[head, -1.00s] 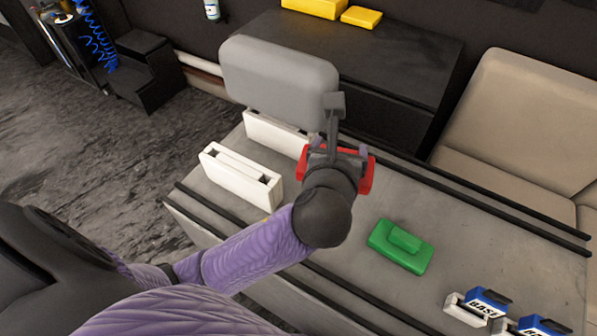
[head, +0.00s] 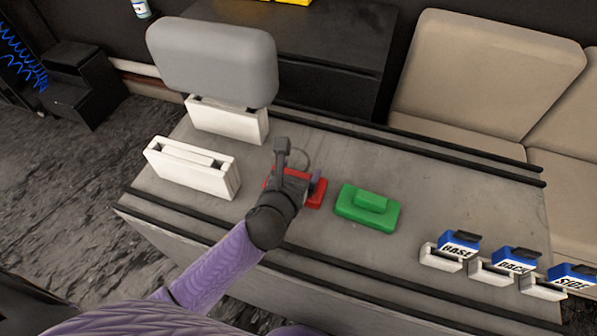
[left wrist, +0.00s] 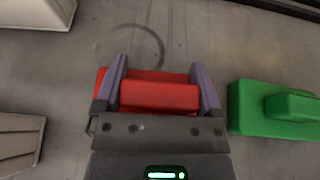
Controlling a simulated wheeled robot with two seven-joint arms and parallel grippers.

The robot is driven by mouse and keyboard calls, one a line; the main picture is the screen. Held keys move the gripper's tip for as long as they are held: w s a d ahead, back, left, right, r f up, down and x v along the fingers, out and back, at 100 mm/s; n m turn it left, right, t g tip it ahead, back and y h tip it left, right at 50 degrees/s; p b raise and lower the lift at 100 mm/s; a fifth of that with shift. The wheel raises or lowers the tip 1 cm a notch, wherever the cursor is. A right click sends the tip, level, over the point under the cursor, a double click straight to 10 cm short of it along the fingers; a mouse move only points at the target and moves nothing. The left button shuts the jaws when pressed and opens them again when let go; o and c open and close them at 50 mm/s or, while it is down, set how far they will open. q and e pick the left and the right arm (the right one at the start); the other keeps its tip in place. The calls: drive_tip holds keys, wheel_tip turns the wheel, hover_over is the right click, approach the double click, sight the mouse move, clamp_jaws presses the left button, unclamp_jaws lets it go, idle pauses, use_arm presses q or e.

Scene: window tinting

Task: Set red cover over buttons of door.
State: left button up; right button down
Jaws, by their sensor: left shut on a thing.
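My left gripper (head: 300,185) is shut on the red cover (head: 315,192), over the middle of the grey table. In the left wrist view its two purple fingers (left wrist: 163,90) clasp the raised handle of the red cover (left wrist: 158,96) from both sides. The wider red base shows behind the fingers. I cannot tell whether the cover touches the tabletop. My gripper and wrist hide part of it in the head view. I cannot make out a door or its buttons. My right gripper is not in view.
A green block with a raised handle (head: 367,207) lies right of the red cover. White slotted holders (head: 192,168) and a grey headrest-like pad (head: 212,62) stand left. Blue labelled boxes (head: 460,243) sit on white stands at right. Dark rails (head: 400,135) run along the table (head: 440,190).

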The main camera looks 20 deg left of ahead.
use_arm(q)
drive_tip(key=shift+f, duration=0.1)
drive_tip(key=o, duration=1)
drive_tip(key=shift+s+r, duration=0.2)
drive_tip(key=shift+r, duration=0.1)
drive_tip(key=p+v, duration=0.3)
drive_tip(key=v, duration=0.8)
drive_tip(key=shift+s+a, duration=0.1)
drive_tip(key=shift+s, duration=0.2)
